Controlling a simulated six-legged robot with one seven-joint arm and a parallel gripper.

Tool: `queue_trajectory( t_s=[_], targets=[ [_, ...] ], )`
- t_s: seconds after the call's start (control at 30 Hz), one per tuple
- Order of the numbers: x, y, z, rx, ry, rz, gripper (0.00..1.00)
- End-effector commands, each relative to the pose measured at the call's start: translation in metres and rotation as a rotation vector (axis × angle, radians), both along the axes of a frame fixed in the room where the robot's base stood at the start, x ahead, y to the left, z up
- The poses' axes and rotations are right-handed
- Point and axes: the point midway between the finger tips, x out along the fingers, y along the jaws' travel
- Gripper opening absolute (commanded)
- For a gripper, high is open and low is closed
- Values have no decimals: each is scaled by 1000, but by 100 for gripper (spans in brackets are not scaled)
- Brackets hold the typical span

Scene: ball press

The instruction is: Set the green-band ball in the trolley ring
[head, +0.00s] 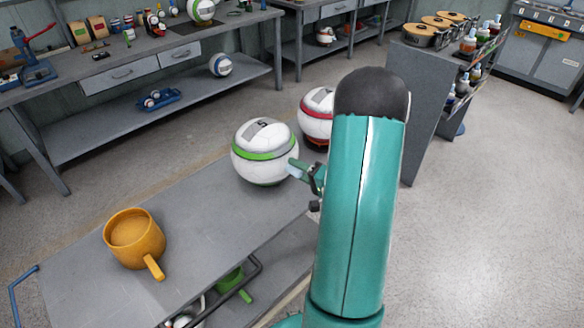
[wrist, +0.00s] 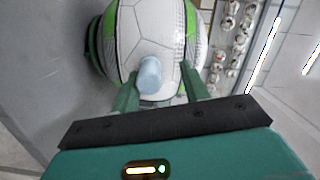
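The green-band ball (head: 262,140), white with a green stripe, is at the far end of the grey trolley top (head: 200,220). Whether it rests on the top or in a ring is hidden. It fills the upper middle of the wrist view (wrist: 135,35). A pale blue peg (wrist: 150,75) stands out in front of the ball. My gripper (wrist: 157,85) is beside the ball, its two fingers apart with the peg between them and gaps on both sides. In the head view my gripper (head: 312,176) is at the ball's right side, partly hidden by my arm. No trolley ring is clearly visible.
A yellow mug (head: 133,238) stands on the near left of the trolley. A red-band ball (head: 316,112) is just behind, partly covered by my arm. A grey cabinet (head: 415,110) stands right. Workbenches (head: 100,80) line the back. The floor at right is clear.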

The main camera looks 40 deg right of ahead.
Motion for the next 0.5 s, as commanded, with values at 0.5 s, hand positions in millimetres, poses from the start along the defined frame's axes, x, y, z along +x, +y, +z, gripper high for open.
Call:
queue_trajectory(
  t_s=[0.5],
  targets=[
    [-90,-15,3,-1,-1,-1,44]
  ],
)
